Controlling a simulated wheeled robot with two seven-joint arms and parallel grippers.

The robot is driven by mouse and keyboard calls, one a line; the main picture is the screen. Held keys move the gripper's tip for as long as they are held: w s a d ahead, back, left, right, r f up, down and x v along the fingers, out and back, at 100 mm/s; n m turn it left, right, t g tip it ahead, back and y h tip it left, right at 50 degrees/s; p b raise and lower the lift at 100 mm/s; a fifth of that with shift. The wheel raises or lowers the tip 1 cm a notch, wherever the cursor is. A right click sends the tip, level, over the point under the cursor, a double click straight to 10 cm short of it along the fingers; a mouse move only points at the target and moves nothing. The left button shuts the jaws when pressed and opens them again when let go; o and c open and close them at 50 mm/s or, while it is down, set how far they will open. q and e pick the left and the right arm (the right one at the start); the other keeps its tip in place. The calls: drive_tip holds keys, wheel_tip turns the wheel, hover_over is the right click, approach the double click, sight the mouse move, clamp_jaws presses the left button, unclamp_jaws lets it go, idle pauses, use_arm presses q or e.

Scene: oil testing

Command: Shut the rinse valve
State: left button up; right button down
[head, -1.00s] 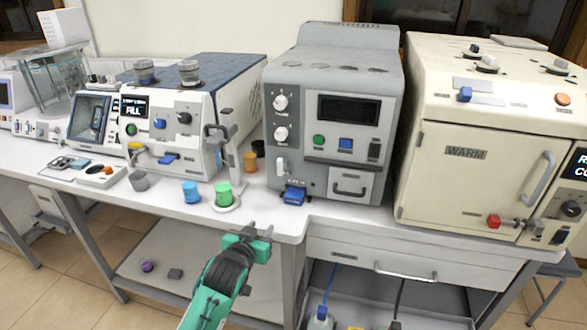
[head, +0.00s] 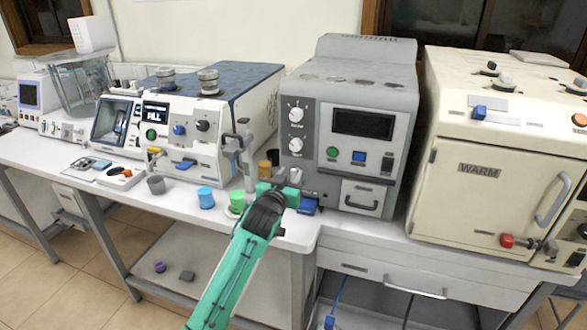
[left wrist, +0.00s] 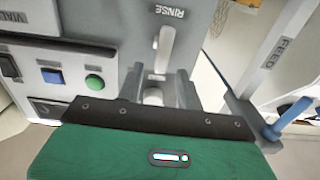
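The rinse valve is a pale lever (left wrist: 165,48) on the front of the grey machine, beside an upside-down RINSE label in the left wrist view. A round pale knob (left wrist: 153,96) shows just below the lever there. My left gripper (left wrist: 158,90) has its two grey fingers apart, one on each side of the knob. I cannot tell whether they touch it. In the head view my left gripper (head: 287,180) is at the lower left of the grey machine (head: 345,180) and largely covers the valve. My right gripper is not in view.
A blue block (head: 308,206) lies at the grey machine's foot. Green (head: 237,202) and blue (head: 205,198) cups stand left of my gripper, near a grey upright stand (head: 247,165). The cream WARM oven (head: 480,160) stands to the right. The table edge is close in front.

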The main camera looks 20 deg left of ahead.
sight(293, 172)
use_arm(q)
drive_tip(key=shift+w, duration=1.6)
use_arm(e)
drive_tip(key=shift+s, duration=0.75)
use_arm(q)
drive_tip(key=shift+c, duration=0.5)
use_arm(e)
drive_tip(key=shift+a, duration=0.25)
use_arm(q)
clamp_jaws()
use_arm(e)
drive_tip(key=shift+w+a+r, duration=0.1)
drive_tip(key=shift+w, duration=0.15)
